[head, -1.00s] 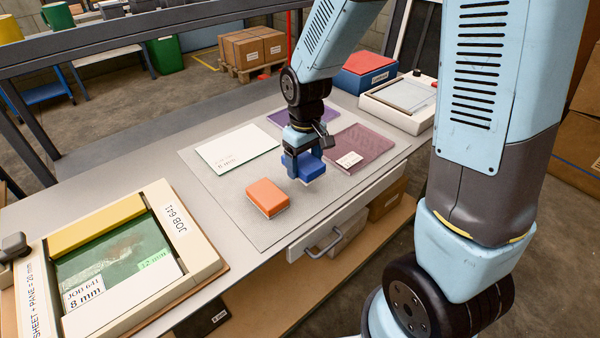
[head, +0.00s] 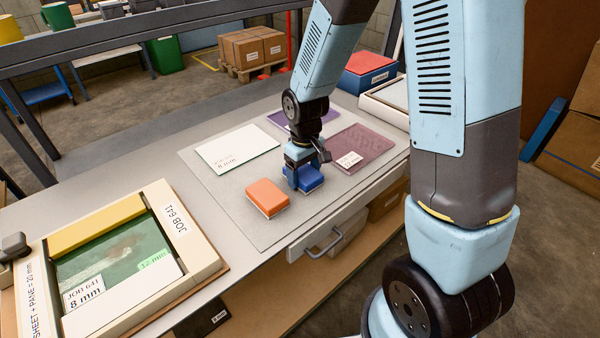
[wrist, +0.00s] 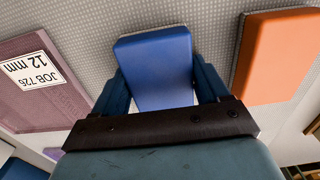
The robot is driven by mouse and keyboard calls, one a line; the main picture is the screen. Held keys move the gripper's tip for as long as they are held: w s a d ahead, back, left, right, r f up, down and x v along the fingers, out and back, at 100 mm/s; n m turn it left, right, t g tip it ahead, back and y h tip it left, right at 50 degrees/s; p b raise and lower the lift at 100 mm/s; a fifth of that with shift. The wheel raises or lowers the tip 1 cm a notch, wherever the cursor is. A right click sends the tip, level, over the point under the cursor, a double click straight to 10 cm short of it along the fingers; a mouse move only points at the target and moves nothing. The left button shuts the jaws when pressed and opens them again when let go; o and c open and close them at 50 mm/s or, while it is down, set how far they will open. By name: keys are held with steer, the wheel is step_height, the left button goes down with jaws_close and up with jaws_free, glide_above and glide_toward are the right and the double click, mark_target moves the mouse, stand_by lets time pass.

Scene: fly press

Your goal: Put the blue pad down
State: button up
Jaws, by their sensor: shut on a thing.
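The blue pad (head: 310,177) is between the fingers of my gripper (head: 303,186), low over the grey mat (head: 232,213) on the bench. In the wrist view the blue pad (wrist: 155,62) fills the space between both fingers of my gripper (wrist: 155,85), which are shut on its sides. A pale layer shows at the pad's lower edge. I cannot tell for certain whether its underside touches the mat. The orange pad (head: 267,196) lies just left of it, apart; it also shows at the right of the wrist view (wrist: 280,55).
A white sheet marked 8 mm (head: 237,148), a purple sheet (head: 277,121) and a mauve sheet (head: 360,143) lie on the mat. A cream frame with green glass (head: 190,225) stands at front left. A blue box with a red top (head: 366,75) stands behind. The mat's front is clear.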

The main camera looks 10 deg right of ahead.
mark_target(304, 171)
steer(key=o, duration=0.9)
steer(key=shift+o, duration=0.2)
step_height(304, 171, up, 11)
steer(key=s+d+r+m+t, duration=0.5)
steer(key=s+d+r+m, duration=0.1)
steer(key=s+d+r, duration=0.8)
step_height(304, 171, up, 5)
steer(key=s, duration=0.2)
steer(key=shift+s+d+f+m+t, duration=0.15)
steer(key=shift+s+d+m+t, duration=0.15)
steer(key=shift+s+d+m, duration=0.1)
